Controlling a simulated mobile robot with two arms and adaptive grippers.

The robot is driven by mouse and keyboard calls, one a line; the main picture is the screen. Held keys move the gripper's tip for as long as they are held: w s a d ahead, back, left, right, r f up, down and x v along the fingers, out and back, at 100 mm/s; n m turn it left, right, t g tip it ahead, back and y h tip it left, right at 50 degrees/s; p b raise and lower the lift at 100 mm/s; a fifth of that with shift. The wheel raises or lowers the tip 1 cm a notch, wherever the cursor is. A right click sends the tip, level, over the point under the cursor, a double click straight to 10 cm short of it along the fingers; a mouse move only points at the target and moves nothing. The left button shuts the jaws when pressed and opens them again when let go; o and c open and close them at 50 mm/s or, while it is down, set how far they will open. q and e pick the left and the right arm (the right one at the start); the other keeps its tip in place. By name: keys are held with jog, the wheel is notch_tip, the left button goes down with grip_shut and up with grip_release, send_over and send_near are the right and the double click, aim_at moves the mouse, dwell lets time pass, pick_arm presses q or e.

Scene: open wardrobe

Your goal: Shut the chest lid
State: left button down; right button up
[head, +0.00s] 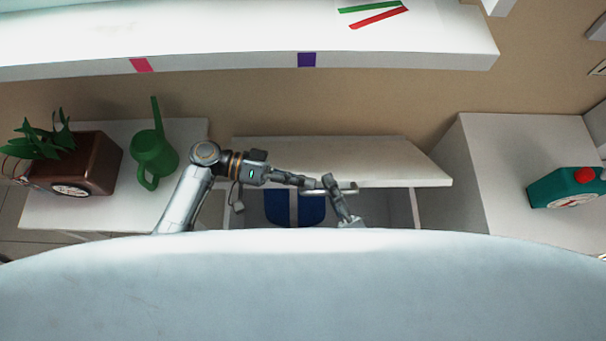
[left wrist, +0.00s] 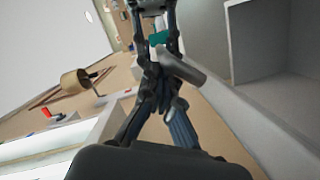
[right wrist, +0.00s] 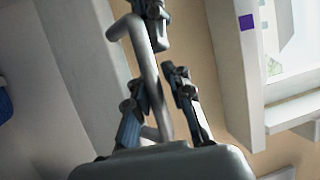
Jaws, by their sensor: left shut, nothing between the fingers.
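The chest is open at the middle of the head view, its pale lid (head: 400,166) along the back and its grey inside (head: 372,206) showing in front. A metal bar handle (head: 347,187) is on the lid's front edge; it also shows in the right wrist view (right wrist: 150,75) and left wrist view (left wrist: 182,66). My left gripper (head: 322,183) is shut and empty, beside the handle; its fingers meet near the bar in the left wrist view (left wrist: 158,82). My right gripper (right wrist: 152,85) is open, its fingers on either side of the bar. I cannot tell whether either touches it.
Blue items (head: 308,208) lie inside the chest. A side table (head: 95,208) at left holds a green watering can (head: 153,158) and a brown planter (head: 92,165). A white cabinet (head: 500,160) at right holds a teal canister (head: 560,192). A white shelf (head: 230,60) runs across the back.

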pick_arm(q)
jog(key=shift+s+f, duration=0.3)
jog(key=shift+s, duration=0.1)
pick_arm(e)
jog(key=o, duration=0.3)
jog(key=shift+w+r, duration=0.25)
jog(key=shift+r, duration=0.3)
pick_arm(q)
jog(key=shift+r, duration=0.1)
pick_arm(e)
jog(key=shift+o, duration=0.3)
jog(key=shift+f, duration=0.1)
jog(key=shift+s, duration=0.1)
